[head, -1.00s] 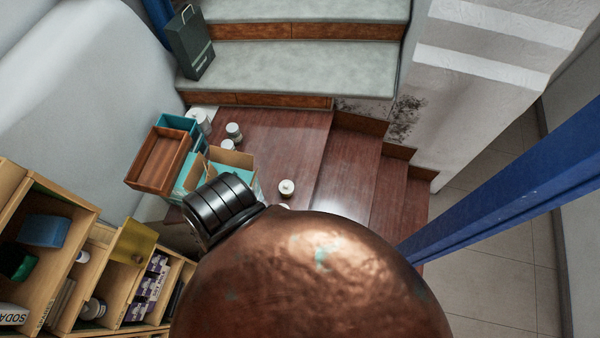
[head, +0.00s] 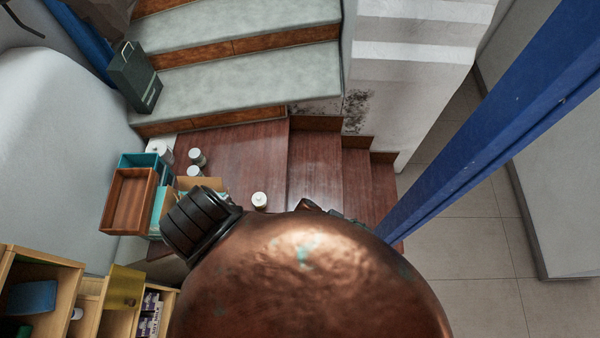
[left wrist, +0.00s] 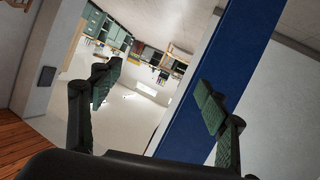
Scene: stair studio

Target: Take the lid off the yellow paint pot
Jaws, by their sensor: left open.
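Several small white pots with pale tops stand on the dark red wooden landing in the head view. One pot (head: 259,201) stands by itself near the middle; another pot (head: 196,157) stands farther back at the left. None shows a clear yellow colour, so I cannot tell which is the yellow paint pot. My left gripper (left wrist: 158,92) is open and empty in the left wrist view, with its dark green pads wide apart. It faces a bright room and a blue post, away from the pots. My right gripper is not in view.
Brown (head: 129,201) and teal (head: 140,160) trays and an open carton (head: 205,184) crowd the landing's left side. A wooden shelf unit (head: 62,292) is at lower left. A blue post (head: 480,140) crosses the right. My copper-coloured body hides the lower middle.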

